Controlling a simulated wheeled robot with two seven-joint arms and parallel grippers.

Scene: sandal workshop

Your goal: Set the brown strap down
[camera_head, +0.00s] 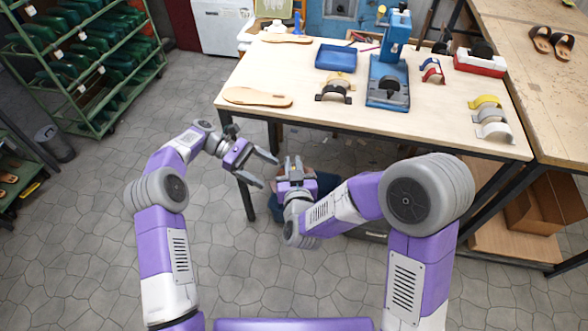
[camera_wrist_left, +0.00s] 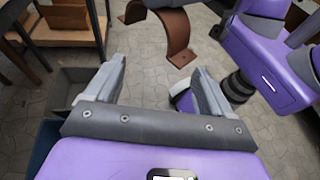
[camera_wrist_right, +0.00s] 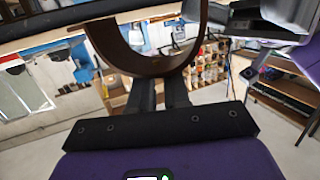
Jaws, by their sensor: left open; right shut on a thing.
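The brown strap (camera_wrist_right: 145,58), a curved band, is held in my right gripper (camera_wrist_right: 160,85) and arches past its fingertips in the right wrist view. The left wrist view also shows the strap (camera_wrist_left: 178,32) ahead of my left gripper, apart from its fingers. In the head view my right gripper (camera_head: 292,163) is in front of the workbench's near edge, and the strap cannot be made out clearly there. My left gripper (camera_head: 265,170) is open and empty, to the left of the right one; its spread fingers show in the left wrist view (camera_wrist_left: 158,80).
The workbench (camera_head: 300,70) holds a tan sole (camera_head: 258,97), dark and tan straps (camera_head: 335,88), a blue tray (camera_head: 336,57), a blue press (camera_head: 390,75) and several straps (camera_head: 490,115) at right. Its front middle is bare. A green rack (camera_head: 85,60) stands left.

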